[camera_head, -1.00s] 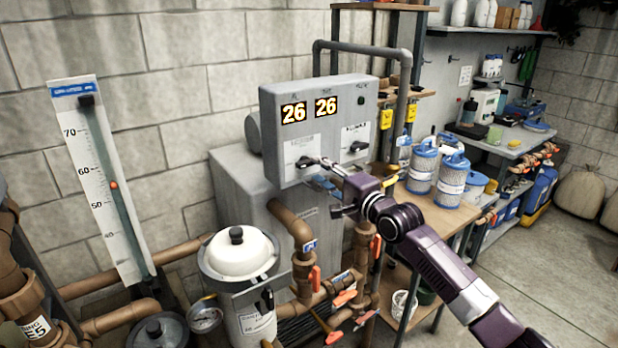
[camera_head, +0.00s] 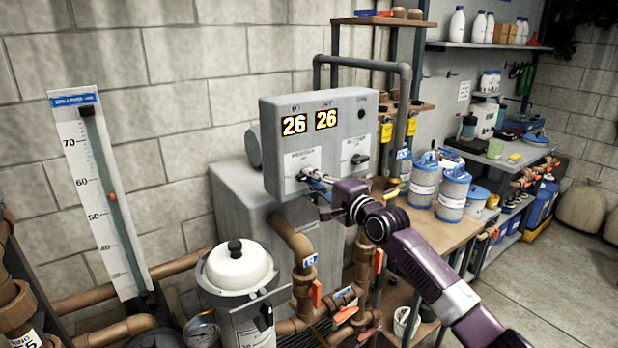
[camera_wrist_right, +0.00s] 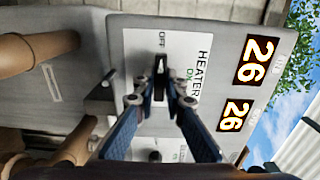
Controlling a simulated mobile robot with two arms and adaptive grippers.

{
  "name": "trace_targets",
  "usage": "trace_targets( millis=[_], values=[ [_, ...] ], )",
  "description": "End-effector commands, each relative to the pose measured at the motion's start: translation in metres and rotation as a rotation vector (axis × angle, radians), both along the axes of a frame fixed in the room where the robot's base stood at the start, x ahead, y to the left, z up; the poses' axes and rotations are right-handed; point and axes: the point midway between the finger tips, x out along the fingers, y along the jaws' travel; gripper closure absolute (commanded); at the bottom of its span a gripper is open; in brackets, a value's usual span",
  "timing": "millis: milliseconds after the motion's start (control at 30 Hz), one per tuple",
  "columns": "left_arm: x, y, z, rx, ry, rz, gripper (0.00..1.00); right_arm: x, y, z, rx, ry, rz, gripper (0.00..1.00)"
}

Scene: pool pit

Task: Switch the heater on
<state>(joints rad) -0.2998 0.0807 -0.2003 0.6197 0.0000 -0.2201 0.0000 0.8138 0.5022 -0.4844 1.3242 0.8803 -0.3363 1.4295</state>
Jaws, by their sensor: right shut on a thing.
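The grey heater control box (camera_head: 273,125) shows two displays reading 26. Its left black knob (camera_wrist_right: 160,66) sits on a white plate (camera_wrist_right: 135,45) marked HEATER, with OFF and a green ON. The knob's pointer is towards OFF in the right wrist view. My right gripper (camera_head: 305,177) reaches the box front from the right. In the right wrist view, its fingers (camera_wrist_right: 160,95) are shut on this knob, one on each side, hiding part of it. My left gripper is not in view.
A second black knob (camera_head: 358,159) is right of the held one. Brown pipes with orange-handled valves (camera_head: 315,293) and a white-lidded filter (camera_head: 238,268) stand below.

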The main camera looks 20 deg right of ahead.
Motion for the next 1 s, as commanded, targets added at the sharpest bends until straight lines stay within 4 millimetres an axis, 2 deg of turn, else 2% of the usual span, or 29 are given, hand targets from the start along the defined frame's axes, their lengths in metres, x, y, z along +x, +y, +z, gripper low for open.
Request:
trace_targets(
  millis=[333,433,1000],
  values=[
    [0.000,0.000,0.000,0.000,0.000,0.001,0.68,0.000,0.000,-0.001,0.001,0.003,0.001,1.00],
    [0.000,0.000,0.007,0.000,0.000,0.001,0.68,0.000,0.001,0.001,0.043,0.019,0.001,1.00],
    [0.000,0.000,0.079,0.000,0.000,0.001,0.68,0.000,0.002,0.003,0.758,0.280,0.000,1.00]
  ],
)
